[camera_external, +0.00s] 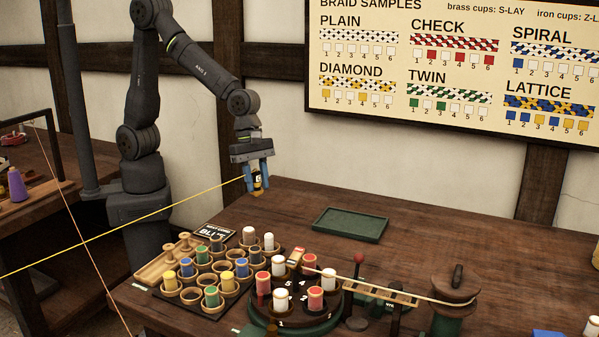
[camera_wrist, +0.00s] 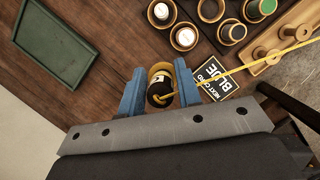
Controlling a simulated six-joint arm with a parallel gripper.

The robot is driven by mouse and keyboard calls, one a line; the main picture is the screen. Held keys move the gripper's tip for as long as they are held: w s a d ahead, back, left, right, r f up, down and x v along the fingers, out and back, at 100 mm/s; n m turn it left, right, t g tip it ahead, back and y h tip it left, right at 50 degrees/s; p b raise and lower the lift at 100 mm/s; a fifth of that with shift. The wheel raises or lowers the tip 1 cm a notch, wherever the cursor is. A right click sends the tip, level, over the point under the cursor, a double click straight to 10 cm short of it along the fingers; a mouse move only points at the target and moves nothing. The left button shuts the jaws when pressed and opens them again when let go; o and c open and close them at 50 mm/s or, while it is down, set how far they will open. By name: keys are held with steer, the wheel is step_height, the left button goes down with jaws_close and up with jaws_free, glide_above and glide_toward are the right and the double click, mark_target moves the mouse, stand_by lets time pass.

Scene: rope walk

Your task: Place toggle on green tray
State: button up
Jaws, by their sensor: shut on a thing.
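My gripper (camera_external: 258,180) is shut on a small dark thing with a pale mark and a yellowish end, which I take to be the toggle (camera_external: 257,184). It is held above the table, left of the green tray. In the wrist view the toggle (camera_wrist: 161,91) sits between the blue fingers of my gripper (camera_wrist: 160,82), and a yellow cord runs from it to the right. The green tray (camera_external: 350,224) lies flat and empty on the table. It also shows at the upper left of the wrist view (camera_wrist: 50,57).
A rack of wooden cups with coloured bobbins (camera_external: 205,270) and a round braiding stand (camera_external: 290,318) stand in front. A yellow cord (camera_external: 120,232) stretches leftward from my gripper. A "BLUE" card (camera_wrist: 216,77) lies by the cups. The table around the tray is clear.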

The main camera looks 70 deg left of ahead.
steer(key=w+d+n, duration=0.2)
steer(key=w+d, duration=0.2)
steer(key=w, duration=0.9)
glide_above(339, 224)
steer(key=s+a, duration=0.1)
step_height(339, 224, down, 7)
steer(key=shift+s+r, duration=0.1)
steer(key=shift+s, duration=0.05)
steer(key=shift+w+a+f, duration=0.25)
steer(key=shift+w+f, duration=0.15)
steer(key=shift+w, duration=0.05)
steer(key=shift+f, duration=1.9)
steer(key=shift+f, duration=0.15)
steer(key=o, duration=1)
